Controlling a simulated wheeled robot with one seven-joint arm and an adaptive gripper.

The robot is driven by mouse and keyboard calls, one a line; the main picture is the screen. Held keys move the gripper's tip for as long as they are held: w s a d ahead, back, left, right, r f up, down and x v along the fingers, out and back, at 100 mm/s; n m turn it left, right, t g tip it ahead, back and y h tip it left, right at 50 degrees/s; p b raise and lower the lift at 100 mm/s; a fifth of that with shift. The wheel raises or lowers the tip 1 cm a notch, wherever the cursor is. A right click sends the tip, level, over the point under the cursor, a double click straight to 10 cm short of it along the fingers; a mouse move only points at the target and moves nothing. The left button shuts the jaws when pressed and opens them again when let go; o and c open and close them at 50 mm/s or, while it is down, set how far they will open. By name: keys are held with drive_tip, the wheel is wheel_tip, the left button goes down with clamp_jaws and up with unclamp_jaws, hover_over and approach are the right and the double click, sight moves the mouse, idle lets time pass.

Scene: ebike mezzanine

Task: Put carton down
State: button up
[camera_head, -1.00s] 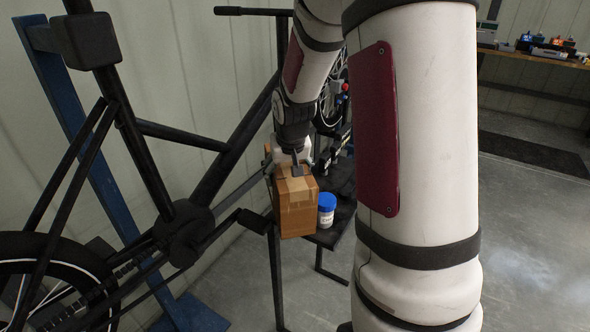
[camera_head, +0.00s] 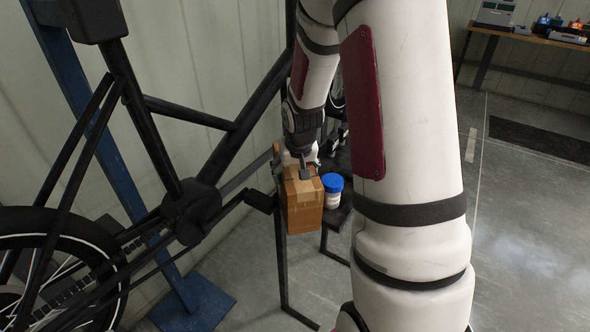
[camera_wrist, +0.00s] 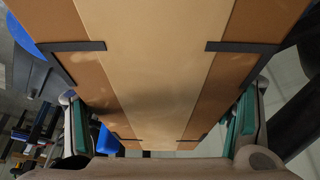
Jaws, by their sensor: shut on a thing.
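The carton (camera_head: 306,212) is a brown cardboard box with a paler tape strip. It is upright beside the bike's crank and a blue-lidded white tub (camera_head: 332,191). My gripper (camera_head: 304,172) is at the carton's top, shut on it. In the wrist view the carton (camera_wrist: 155,70) fills the middle, between the two green-padded fingers of my gripper (camera_wrist: 160,130). The carton's underside is hidden, so I cannot tell whether it touches the dark stand (camera_head: 337,215) behind it.
A black bike frame (camera_head: 190,210) with a wheel (camera_head: 50,260) takes up the left, by a blue post (camera_head: 120,180). A wooden bench (camera_head: 530,38) with items stands at the far right.

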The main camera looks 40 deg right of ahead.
drive_tip(key=shift+w, duration=0.1)
drive_tip(key=o, duration=1.9)
drive_tip(key=shift+o, duration=0.2)
